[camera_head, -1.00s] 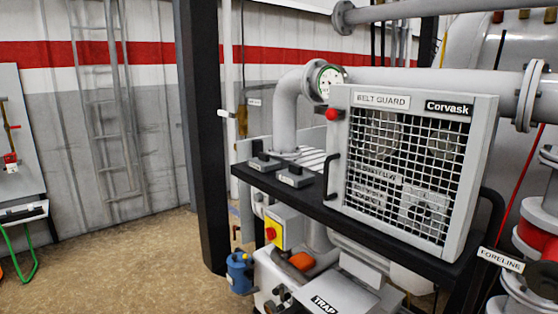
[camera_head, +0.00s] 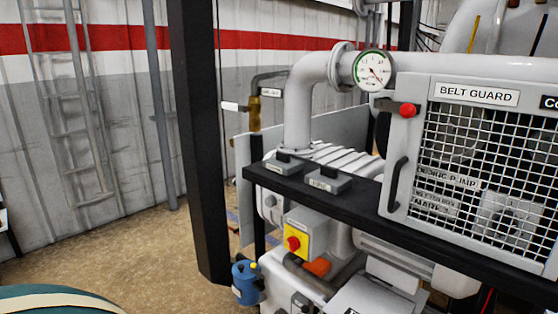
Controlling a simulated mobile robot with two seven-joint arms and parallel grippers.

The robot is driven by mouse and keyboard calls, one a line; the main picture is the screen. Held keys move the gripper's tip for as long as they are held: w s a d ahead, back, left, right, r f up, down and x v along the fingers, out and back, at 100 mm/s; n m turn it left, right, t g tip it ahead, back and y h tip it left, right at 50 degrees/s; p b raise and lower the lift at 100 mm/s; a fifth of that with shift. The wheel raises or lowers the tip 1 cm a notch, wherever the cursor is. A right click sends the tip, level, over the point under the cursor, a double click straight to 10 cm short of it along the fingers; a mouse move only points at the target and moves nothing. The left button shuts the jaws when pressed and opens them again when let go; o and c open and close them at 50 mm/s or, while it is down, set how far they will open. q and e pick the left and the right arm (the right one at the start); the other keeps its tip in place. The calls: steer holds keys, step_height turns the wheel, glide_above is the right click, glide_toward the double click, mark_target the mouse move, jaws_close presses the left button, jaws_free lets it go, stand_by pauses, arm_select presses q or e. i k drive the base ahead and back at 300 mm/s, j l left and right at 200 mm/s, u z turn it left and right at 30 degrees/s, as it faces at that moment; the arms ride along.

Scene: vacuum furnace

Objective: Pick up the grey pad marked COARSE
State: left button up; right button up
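The left block (camera_head: 283,168) is nearer the shelf's left corner. The right block (camera_head: 328,185) is a little nearer to me. Each has a small label on its front face, too small to read, so I cannot tell which one, if either, is marked COARSE. Neither of my grippers is in view.
The belt guard (camera_head: 418,150) with a mesh front, red knob and black handle stands right of the blocks. A black post (camera_head: 203,150) rises on the left. A pipe with a gauge (camera_head: 372,70) is behind. A teal rounded thing (camera_head: 40,303) shows at lower left.

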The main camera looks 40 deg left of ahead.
mark_target(281, 163)
steer(key=j, duration=0.75)
steer(key=k+j+z, duration=0.15)
steer(key=j, duration=1.35)
steer(key=k+z, duration=0.05)
